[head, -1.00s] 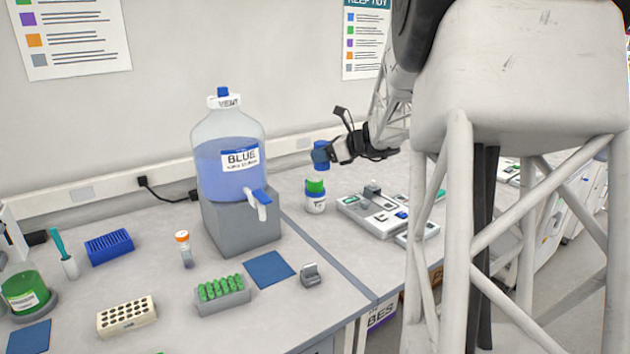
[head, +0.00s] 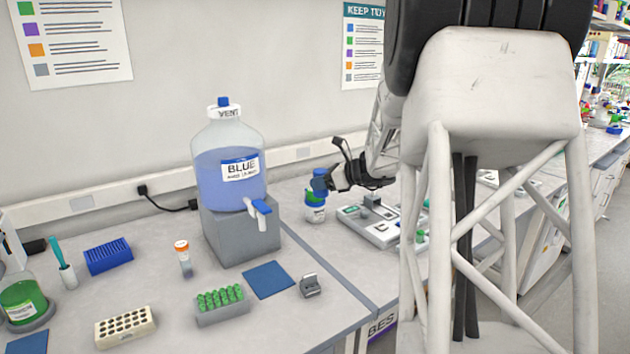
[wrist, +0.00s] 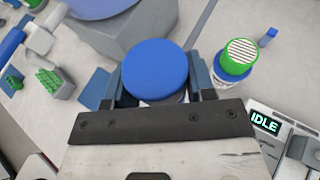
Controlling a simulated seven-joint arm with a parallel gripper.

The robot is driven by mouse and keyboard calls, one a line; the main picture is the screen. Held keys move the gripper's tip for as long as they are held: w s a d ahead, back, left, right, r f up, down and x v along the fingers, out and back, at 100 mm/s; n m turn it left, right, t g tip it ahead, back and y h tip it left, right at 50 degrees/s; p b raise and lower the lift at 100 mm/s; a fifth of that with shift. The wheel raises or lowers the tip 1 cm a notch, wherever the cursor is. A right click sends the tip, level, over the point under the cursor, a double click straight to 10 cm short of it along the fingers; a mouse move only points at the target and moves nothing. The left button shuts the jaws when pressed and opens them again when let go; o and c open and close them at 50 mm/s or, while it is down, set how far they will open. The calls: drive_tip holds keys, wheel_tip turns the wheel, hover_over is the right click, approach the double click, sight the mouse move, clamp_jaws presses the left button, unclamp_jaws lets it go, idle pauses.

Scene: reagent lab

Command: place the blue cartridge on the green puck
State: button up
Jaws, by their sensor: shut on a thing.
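The blue cartridge (head: 320,178) is in my gripper (head: 330,180), which is shut on it. In the wrist view the cartridge's round blue top (wrist: 155,68) sits between the two fingers (wrist: 155,88). The green puck (wrist: 239,48), with a striped white face, sits on a white and blue jar to the right of the cartridge in the wrist view. In the head view the cartridge appears just above the puck and partly covers it. Whether they touch is hard to tell there; the wrist view shows them apart sideways.
A device tray (head: 380,236) with an IDLE display (wrist: 265,123) stands right of the jar (head: 316,214). A large bottle of blue liquid (head: 228,178) on a grey block (head: 240,236) stands to the left. A green tube rack (head: 221,310) and blue mat (head: 268,280) lie nearer.

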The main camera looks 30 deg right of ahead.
drive_tip(key=w+d, duration=0.2)
drive_tip(key=w, duration=0.2)
drive_tip(key=w+d+f, duration=0.1)
drive_tip(key=w+d, duration=0.1)
drive_tip(key=w, duration=0.3)
drive_tip(key=w+d, duration=0.2)
drive_tip(key=w, duration=0.2)
drive_tip(key=shift+w+d+f, duration=0.15)
drive_tip(key=shift+w+d, duration=0.05)
drive_tip(key=shift+d, duration=0.2)
drive_tip(key=shift+f, duration=0.1)
drive_tip(key=shift+f, duration=1.7)
drive_tip(key=shift+f, duration=0.1)
drive_tip(key=o, duration=0.9)
drive_tip(key=shift+o, duration=0.2)
